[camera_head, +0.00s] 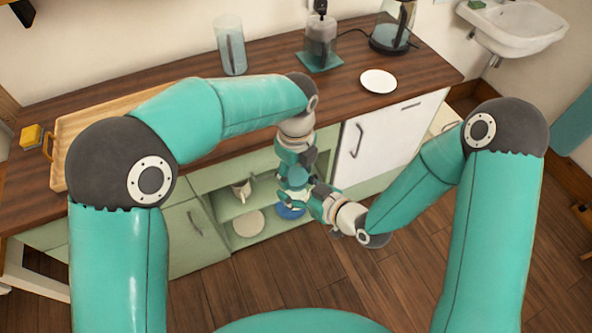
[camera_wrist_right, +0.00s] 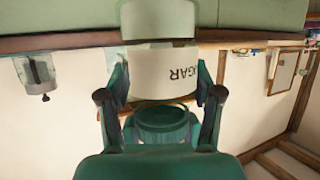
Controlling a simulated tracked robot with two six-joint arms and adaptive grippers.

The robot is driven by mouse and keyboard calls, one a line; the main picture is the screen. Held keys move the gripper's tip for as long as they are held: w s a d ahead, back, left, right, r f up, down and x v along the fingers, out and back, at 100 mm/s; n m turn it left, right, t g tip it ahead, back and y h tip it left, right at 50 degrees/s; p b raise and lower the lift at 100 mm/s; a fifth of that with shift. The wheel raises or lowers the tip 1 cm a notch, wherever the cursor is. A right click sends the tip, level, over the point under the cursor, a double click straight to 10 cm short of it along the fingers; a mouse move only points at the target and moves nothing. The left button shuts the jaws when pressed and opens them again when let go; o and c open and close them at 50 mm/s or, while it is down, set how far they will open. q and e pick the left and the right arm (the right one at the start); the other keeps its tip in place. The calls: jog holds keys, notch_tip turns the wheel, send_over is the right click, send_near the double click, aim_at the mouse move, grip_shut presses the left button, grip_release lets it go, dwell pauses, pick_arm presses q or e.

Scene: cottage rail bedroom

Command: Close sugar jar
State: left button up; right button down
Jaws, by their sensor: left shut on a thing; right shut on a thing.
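The white sugar jar (camera_wrist_right: 165,73) fills the middle of the right wrist view, its SUGAR label upside down in the picture. My right gripper (camera_wrist_right: 160,95) is shut on it, one finger on each side. In the head view the right gripper (camera_head: 318,198) comes in from the right, in front of the lower cabinet. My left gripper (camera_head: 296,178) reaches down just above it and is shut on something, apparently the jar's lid. Gripper parts cover the jar in the head view, and the lid cannot be made out. Whether lid and jar touch is hidden.
The wooden counter (camera_head: 190,75) carries a glass vase (camera_head: 230,45), a coffee grinder (camera_head: 320,40), a kettle (camera_head: 393,25), a white plate (camera_head: 378,80) and a wooden tray (camera_head: 75,125). The open cabinet below holds a cup (camera_head: 241,190), a pale plate (camera_head: 248,223) and a blue dish (camera_head: 290,211).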

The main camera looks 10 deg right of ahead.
pick_arm(q)
jog(key=m, duration=0.6)
jog(key=shift+w+m, duration=0.1)
jog(key=shift+m, duration=0.3)
jog(key=m, duration=0.7)
jog(key=o, duration=0.7)
jog(key=shift+d, duration=0.1)
jog(key=shift+r, duration=2.25)
